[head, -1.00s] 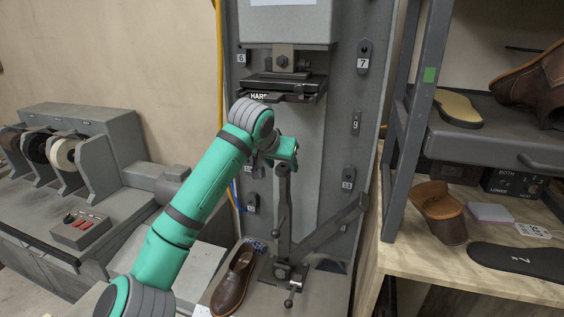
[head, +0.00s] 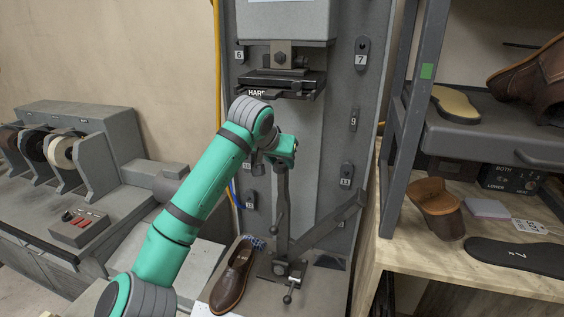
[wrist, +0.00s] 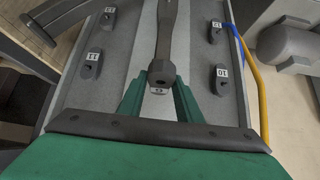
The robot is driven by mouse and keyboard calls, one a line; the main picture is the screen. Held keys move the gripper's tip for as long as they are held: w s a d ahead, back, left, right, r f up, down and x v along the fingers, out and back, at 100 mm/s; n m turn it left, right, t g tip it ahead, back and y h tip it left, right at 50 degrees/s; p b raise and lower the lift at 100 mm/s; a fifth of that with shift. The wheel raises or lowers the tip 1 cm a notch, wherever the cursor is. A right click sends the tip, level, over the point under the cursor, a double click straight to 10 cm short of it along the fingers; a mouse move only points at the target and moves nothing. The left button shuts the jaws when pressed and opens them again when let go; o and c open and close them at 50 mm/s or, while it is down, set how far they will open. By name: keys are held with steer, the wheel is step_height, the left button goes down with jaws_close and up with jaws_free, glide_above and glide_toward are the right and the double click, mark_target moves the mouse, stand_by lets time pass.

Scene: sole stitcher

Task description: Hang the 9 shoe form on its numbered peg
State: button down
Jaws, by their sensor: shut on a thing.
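My gripper (head: 284,160) is in front of the machine column. In the wrist view its green fingers (wrist: 158,95) are closed about a dark block with a small pale tag, which I take to be the 9 shoe form (wrist: 161,76). The tag's number is too small to read surely. The form is mostly hidden in the head view. The place marked 9 (head: 354,119) is on the column's right side, up and right of my gripper. It looks narrower than the dark numbered pieces nearby, such as 7 (head: 362,52).
A dark post (head: 282,210) stands below my gripper, with a slanted bar (head: 340,220) rising to its right. A brown shoe (head: 233,276) lies at its foot. A grey shelf frame (head: 403,120) stands right of the column. The pressing head (head: 283,85) juts out above.

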steer(key=shift+r, duration=0.15)
steer(key=shift+r, duration=1.45)
steer(key=shift+w, duration=0.1)
